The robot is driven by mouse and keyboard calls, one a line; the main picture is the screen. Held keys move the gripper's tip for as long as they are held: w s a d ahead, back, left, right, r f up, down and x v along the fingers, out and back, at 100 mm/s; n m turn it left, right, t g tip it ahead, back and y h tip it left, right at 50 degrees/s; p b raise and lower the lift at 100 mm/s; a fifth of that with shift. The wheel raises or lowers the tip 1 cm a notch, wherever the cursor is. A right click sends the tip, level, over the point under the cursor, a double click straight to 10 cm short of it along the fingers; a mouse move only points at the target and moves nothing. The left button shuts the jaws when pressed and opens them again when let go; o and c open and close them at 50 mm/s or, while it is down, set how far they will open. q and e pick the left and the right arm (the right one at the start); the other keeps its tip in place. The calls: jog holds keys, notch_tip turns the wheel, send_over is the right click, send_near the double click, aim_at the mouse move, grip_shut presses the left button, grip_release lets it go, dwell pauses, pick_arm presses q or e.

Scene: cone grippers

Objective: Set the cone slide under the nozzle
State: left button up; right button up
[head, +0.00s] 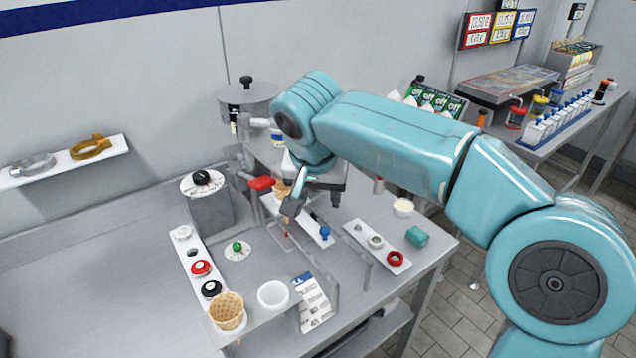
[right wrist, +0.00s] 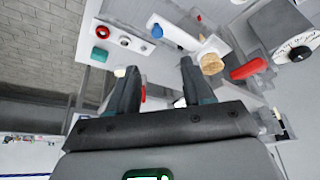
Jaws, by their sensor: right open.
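The cone slide (head: 312,226) is a white strip with a blue knob at its near end, on the metal table below my right gripper. It also shows in the right wrist view (right wrist: 185,42), with the blue knob at its left part and a tan cone (right wrist: 212,63) toward the right. My right gripper (head: 291,208) is above the slide's middle, open and empty, with its two fingers apart in the right wrist view (right wrist: 158,75). A red handle (head: 261,184) is beside the cone. The nozzle cannot be made out; my right arm covers much of that area. My left gripper is not in view.
A white strip with rings (head: 378,245) and a teal block (head: 417,236) are to the right. A waffle cone (head: 227,311) and a white cup (head: 273,295) stand in front. A grey box with a dial (head: 210,213) stands left. Thin metal rails flank the slide.

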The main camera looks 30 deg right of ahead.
jog(key=v, duration=0.3)
dwell(0.6)
